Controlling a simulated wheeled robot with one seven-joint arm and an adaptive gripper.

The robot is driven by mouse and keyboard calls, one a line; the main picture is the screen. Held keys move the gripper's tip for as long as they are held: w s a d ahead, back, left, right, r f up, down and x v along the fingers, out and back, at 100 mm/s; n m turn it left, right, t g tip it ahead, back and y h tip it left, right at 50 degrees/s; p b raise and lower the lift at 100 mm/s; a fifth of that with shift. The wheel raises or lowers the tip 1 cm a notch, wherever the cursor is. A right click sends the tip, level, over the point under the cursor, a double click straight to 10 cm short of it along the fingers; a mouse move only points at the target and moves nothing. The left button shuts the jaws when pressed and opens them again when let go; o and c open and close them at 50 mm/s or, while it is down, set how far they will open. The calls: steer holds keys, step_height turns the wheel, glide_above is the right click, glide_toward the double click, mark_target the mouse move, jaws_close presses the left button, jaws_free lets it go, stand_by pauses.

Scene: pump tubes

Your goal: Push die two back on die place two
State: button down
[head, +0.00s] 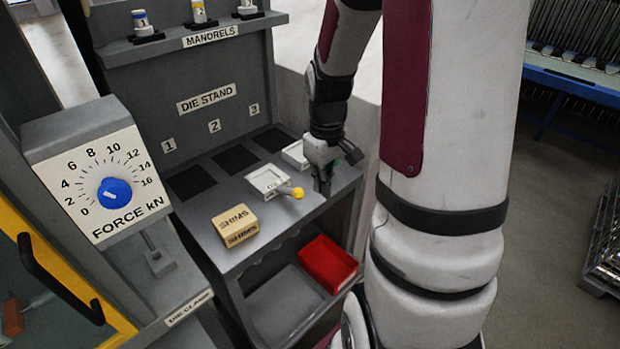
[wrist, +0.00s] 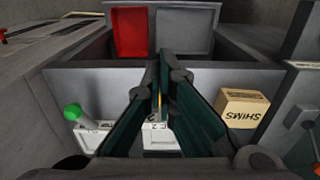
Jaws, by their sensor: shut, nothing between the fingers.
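Die two (head: 264,181), a white square block with a yellow knob (head: 298,193), sits on the grey stand in front of the dark pad of die place two (head: 236,160). That pad is bare. My gripper (head: 322,188) is shut and empty, pointing down beyond the knob toward the stand's front edge. In the wrist view, my closed fingers (wrist: 165,55) stand in front of die two (wrist: 154,137) and hide part of it. I cannot tell whether they touch the knob.
Another white die (head: 293,153), with a green knob (wrist: 73,112), sits beside die two, in front of pad three. The shims box (head: 235,225) stands on the other side. Pad one (head: 190,182) is bare. A red bin (head: 328,263) is on the shelf below.

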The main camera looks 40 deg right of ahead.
mark_target(268, 177)
steer(key=w+f, duration=0.4)
steer(key=f, duration=0.4)
steer(key=shift+a, duration=0.1)
steer(key=w+b, duration=0.2)
steer(key=w, duration=0.4)
steer(key=w+b, duration=0.2)
steer(key=w, duration=0.4)
steer(key=w+b, duration=0.2)
steer(key=w, duration=0.4)
steer(key=shift+w+a, duration=0.1)
steer(key=shift+a, duration=0.2)
steer(key=shift+r, duration=0.1)
